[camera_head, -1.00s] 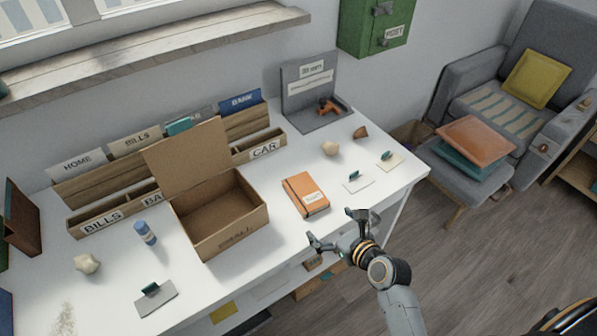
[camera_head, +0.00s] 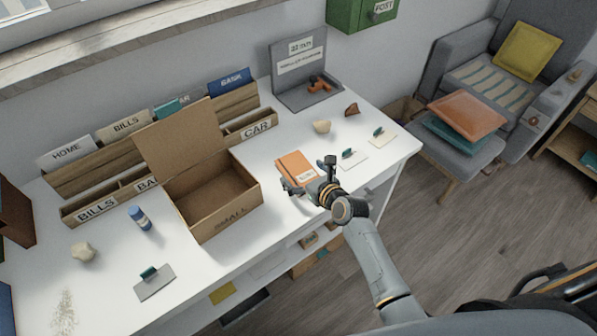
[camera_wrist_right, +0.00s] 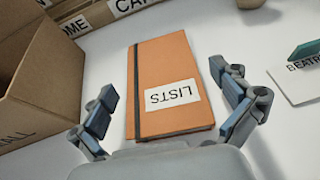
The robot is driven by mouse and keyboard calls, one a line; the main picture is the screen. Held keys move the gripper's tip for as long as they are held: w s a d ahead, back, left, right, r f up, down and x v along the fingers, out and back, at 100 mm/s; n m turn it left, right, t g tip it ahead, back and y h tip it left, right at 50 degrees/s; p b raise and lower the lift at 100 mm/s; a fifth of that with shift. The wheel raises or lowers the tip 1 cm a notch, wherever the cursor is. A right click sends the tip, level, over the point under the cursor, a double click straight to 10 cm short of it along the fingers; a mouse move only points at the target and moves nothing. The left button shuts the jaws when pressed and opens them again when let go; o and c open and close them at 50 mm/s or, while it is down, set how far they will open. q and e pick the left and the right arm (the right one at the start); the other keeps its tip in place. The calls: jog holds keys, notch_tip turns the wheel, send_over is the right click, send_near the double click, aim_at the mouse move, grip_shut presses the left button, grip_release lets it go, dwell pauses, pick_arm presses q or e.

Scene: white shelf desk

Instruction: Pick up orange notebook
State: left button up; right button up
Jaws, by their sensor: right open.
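The orange notebook (camera_head: 294,167) lies flat on the white desk, right of the open cardboard box. In the right wrist view the notebook (camera_wrist_right: 170,70) has a dark elastic band along its left side and a white label reading "LISTS". My right gripper (camera_head: 312,176) is at the notebook's near end in the head view and hides part of it. In the right wrist view the right gripper (camera_wrist_right: 168,112) is open, with one finger on each side of the notebook and nothing held. My left gripper is not in view.
The cardboard box (camera_head: 240,212) marked "SMALL" stands close left of the notebook. A wooden file organiser (camera_head: 100,175) stands along the wall.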

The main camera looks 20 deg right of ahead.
aim_at(295, 167)
jog(key=shift+x, duration=1.15)
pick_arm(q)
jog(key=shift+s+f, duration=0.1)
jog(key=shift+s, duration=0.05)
pick_arm(e)
jog(key=shift+s+f, duration=0.1)
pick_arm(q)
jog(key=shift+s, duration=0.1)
pick_arm(e)
jog(key=shift+d, duration=0.1)
jog(key=c, duration=1.2)
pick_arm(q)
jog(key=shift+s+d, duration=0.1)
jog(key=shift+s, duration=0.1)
